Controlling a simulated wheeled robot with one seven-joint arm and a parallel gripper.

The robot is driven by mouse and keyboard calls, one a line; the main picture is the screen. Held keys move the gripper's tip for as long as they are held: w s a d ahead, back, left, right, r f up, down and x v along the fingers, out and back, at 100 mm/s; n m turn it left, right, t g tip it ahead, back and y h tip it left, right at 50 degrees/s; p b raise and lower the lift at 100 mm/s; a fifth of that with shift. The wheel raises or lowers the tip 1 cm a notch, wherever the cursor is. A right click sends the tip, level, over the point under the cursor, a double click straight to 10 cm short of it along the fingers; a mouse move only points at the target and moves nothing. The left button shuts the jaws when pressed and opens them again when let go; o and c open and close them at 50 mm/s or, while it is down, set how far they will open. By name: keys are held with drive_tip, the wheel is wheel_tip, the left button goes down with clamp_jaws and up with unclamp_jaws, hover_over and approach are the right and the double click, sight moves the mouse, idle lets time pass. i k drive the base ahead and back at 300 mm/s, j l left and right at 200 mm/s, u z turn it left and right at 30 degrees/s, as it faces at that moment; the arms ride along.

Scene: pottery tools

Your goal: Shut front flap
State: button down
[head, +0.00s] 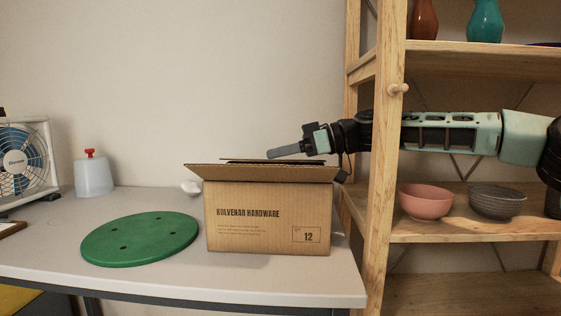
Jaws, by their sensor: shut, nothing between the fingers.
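A brown cardboard box (267,232) marked "KOLVENAR HARDWARE" stands upright on the grey table (170,283) near its right end. Its front flap (262,173) is folded outward along the top front edge, facing me. Behind it, dark edges of the box top show, and the inside is hidden. My gripper (269,154) is shut and empty. It points left, above and behind the front flap, near the back of the box top. I cannot tell whether it touches the box.
A green round disc (139,239) lies left of the box. A white bottle with a red cap (94,177) and a fan (27,162) stand further left. A wooden shelf (384,160) with bowls (426,201) rises close on the right, beside my arm.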

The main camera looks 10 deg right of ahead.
sight(207, 171)
drive_tip(key=k+l, duration=0.1)
drive_tip(key=l, duration=0.4)
drive_tip(key=k+l, duration=0.1)
drive_tip(key=l, duration=0.35)
drive_tip(key=k+l, duration=0.15)
drive_tip(key=l, duration=0.35)
drive_tip(key=k+l, duration=0.1)
drive_tip(key=l, duration=0.4)
